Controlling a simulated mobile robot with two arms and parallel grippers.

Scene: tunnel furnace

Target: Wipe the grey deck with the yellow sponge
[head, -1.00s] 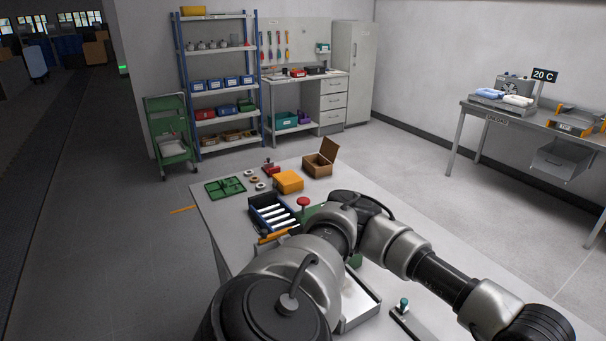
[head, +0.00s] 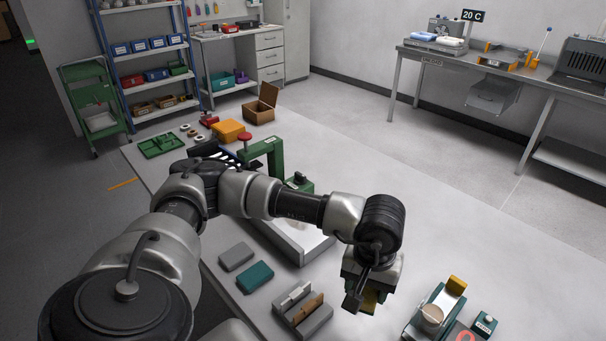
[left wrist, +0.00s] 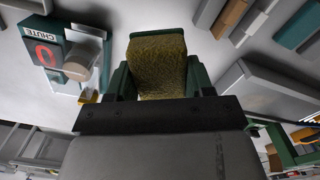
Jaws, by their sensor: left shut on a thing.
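My left gripper (head: 362,293) is shut on the yellow sponge (head: 371,299) and holds it over the light bench at the lower middle of the head view. In the left wrist view the textured yellow sponge (left wrist: 158,62) sits between the two dark green fingers. A grey-decked unit (head: 302,240) with a green arm (head: 263,152) stands left of the gripper, behind my arm; its rimmed deck is partly hidden. I cannot tell whether the sponge touches anything. My right gripper is not in view.
A grey block (head: 236,256), a teal block (head: 255,277) and a slotted grey holder (head: 303,315) lie left of the gripper. A green fixture labelled CHUTE (left wrist: 50,50) stands on its other side.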

